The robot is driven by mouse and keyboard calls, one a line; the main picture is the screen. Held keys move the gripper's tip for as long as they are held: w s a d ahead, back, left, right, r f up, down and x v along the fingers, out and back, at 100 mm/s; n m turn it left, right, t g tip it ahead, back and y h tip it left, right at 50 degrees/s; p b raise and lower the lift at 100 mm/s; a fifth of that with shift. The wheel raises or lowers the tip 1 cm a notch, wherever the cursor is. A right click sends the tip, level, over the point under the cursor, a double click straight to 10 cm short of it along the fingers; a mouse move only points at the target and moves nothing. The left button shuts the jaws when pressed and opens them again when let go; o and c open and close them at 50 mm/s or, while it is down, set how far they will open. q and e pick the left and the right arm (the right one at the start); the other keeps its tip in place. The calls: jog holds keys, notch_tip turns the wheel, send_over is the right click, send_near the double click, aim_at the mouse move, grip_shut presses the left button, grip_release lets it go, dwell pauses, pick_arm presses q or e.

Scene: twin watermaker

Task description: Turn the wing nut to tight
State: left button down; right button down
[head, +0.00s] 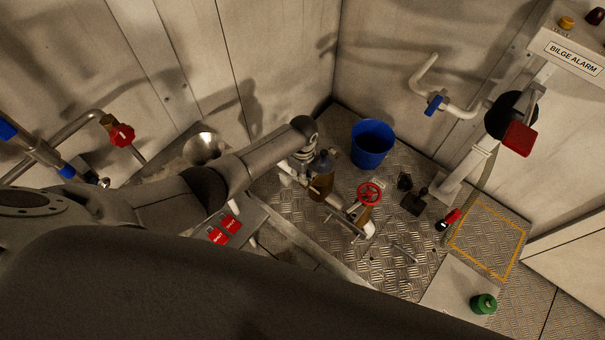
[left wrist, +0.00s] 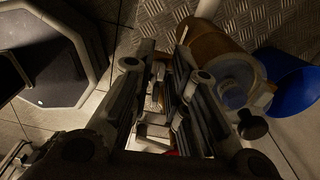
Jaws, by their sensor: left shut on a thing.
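The brown strainer body (head: 321,186) stands on the pipework at the middle of the head view. In the left wrist view its brown cylinder (left wrist: 208,48) with a pale, clear end lies right of the fingers. My left gripper (head: 303,168) reaches down against the strainer's upper left side. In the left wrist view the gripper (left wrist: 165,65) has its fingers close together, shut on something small. This seems to be the wing nut, which the fingers hide, so its angle cannot be told. My right gripper is not in view.
A red handwheel valve (head: 369,193) sits right of the strainer. A blue bucket (head: 372,143) stands behind it. A dark round knob (left wrist: 252,125) shows close to the right finger. Small loose items and a green object (head: 484,303) lie to the right.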

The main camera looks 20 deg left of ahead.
pick_arm(q)
jog(key=shift+m, duration=0.5)
jog(key=c, duration=1.6)
grip_release()
jog(key=shift+c, duration=0.2)
jog(key=shift+r, duration=0.1)
notch_tip(320, 180, up, 12)
